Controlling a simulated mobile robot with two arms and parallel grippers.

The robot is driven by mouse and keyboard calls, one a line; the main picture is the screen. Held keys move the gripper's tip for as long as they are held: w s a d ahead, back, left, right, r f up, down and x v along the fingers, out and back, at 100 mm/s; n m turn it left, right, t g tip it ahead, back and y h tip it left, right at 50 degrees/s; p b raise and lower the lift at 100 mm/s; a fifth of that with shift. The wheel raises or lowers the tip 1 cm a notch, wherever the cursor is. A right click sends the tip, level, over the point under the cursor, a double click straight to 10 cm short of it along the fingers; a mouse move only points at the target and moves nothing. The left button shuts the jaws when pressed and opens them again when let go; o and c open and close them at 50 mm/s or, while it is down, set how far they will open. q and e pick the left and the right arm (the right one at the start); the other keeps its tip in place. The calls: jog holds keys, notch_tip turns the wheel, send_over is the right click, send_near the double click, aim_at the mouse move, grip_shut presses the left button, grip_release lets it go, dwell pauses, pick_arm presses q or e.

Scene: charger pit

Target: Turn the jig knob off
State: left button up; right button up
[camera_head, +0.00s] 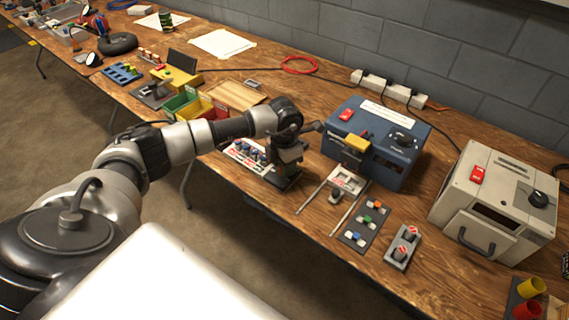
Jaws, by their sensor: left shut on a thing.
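My left gripper (284,180) points down over the bench just right of a small white panel. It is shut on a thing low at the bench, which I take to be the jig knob. The fingers and wrist hide that knob, so I cannot see which way it points. The white panel (240,160) carries a row of small blue-grey parts and some red marking; my forearm covers part of it. My right gripper is not in view.
Right of the gripper are a metal rail fixture (340,207), a blue box (350,119) with a black dial, a dark block plate (352,240) and a grey two-knob block (394,258). A cream box (505,165) stands far right. Colored bins (183,104) lie behind my forearm.

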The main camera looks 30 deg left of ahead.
pick_arm(q)
jog(key=shift+n, duration=0.8)
jog(key=o, duration=0.9)
notch_tip(320, 180, up, 11)
jog(key=shift+f, duration=0.1)
dwell(0.4)
